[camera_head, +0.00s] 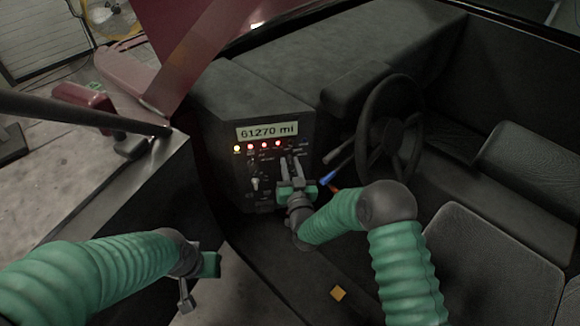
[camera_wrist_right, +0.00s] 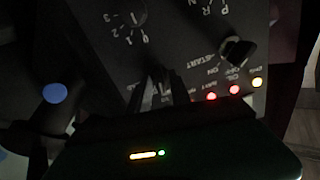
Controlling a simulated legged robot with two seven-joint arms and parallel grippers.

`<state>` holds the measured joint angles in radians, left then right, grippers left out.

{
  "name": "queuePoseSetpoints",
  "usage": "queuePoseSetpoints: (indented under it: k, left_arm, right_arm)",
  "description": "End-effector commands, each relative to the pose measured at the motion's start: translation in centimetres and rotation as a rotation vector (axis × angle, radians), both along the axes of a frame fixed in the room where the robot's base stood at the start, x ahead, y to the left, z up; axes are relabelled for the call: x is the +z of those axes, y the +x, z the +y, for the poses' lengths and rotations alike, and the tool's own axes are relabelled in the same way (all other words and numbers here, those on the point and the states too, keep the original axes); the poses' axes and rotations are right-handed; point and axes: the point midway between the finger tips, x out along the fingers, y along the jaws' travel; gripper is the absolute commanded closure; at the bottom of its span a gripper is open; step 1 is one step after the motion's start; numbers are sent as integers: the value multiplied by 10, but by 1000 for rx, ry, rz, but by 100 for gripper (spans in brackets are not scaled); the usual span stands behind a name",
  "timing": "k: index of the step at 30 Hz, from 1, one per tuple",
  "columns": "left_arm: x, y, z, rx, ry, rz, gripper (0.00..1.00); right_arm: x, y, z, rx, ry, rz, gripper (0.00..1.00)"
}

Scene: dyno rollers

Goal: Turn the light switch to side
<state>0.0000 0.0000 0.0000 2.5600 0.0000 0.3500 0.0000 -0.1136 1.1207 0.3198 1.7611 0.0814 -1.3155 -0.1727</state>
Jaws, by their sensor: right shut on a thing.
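The dark control panel (camera_head: 255,165) stands left of the steering wheel, with a lit display (camera_head: 267,131), a row of small lamps and several knobs. My right gripper (camera_head: 291,164) is at the panel's right part, below the lamps. In the right wrist view, my right gripper (camera_wrist_right: 163,80) is shut with its fingertips on a small control, taken as the light switch. The fingers hide most of it, so its setting cannot be read. My left gripper (camera_head: 187,292) hangs at lower left, away from the panel; its opening is unclear.
A black key-like knob (camera_wrist_right: 237,50) and a numbered dial (camera_wrist_right: 130,16) sit close to the right gripper. A blue-tipped lever (camera_head: 328,178) is just right of it, before the steering wheel (camera_head: 391,128). A dark door edge (camera_head: 130,190) lies at left.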

Motion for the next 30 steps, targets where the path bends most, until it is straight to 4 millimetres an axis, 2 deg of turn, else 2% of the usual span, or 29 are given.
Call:
queuePoseSetpoints:
  k: [18, 30]
  left_arm:
    - [-28, 0, 0, 0, 0, 0, 64]
    - [-33, 0, 0, 0, 0, 0, 64]
  right_arm:
    - [-3, 0, -3, -2, 443, 78, 100]
    - [-3, 0, -4, -2, 551, 100, 100]
